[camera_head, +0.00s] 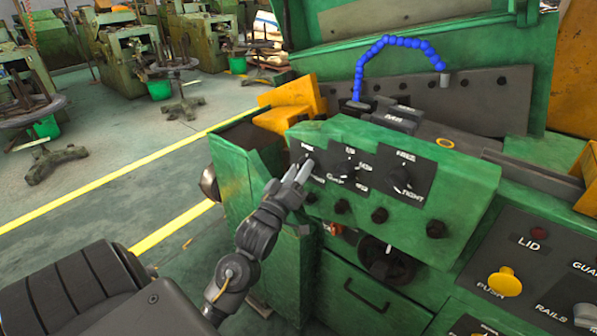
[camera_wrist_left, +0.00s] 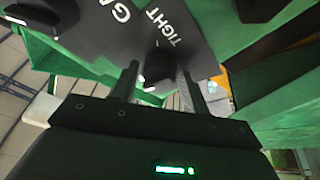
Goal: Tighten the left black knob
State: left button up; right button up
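The left black knob (camera_head: 309,166) sits on a dark label plate at the left end of the green control box, partly hidden by my left gripper (camera_head: 299,168). The gripper's two light fingers point up at the plate, with a gap between them. In the left wrist view, a black knob (camera_wrist_left: 160,66) by the word TIGHT lies between and beyond the open fingers (camera_wrist_left: 159,75); I cannot tell whether they touch it. A middle knob (camera_head: 348,175) and a right knob (camera_head: 400,179) share the box. My right gripper is not in view.
Several small black knobs (camera_head: 379,215) line the box's lower edge, above a black handwheel (camera_head: 387,261). A yellow push button (camera_head: 504,282) is at lower right. A blue hose (camera_head: 400,42) arches behind. Open floor (camera_head: 110,175) lies left of the machine.

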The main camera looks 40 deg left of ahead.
pick_arm(q)
jog(key=c, duration=0.6)
jog(key=shift+c, duration=0.2)
jog(key=shift+m, duration=0.5)
jog(key=shift+a+r+m+g+h+p, duration=0.15)
jog(key=shift+m+g+h+p, duration=1.05)
jog(key=shift+m, duration=3.5)
jog(key=shift+a+r+m+g+h+p, duration=0.15)
jog(key=shift+m+h+p, duration=0.25)
jog(key=shift+m+h, duration=2.95)
jog(key=shift+a+r+m+g+h+p, duration=0.2)
jog(key=shift+m+g+p, duration=0.6)
jog(key=shift+m, duration=5.25)
jog(key=shift+d+f, duration=0.1)
jog(key=shift+f, duration=0.05)
jog(key=o, duration=1)
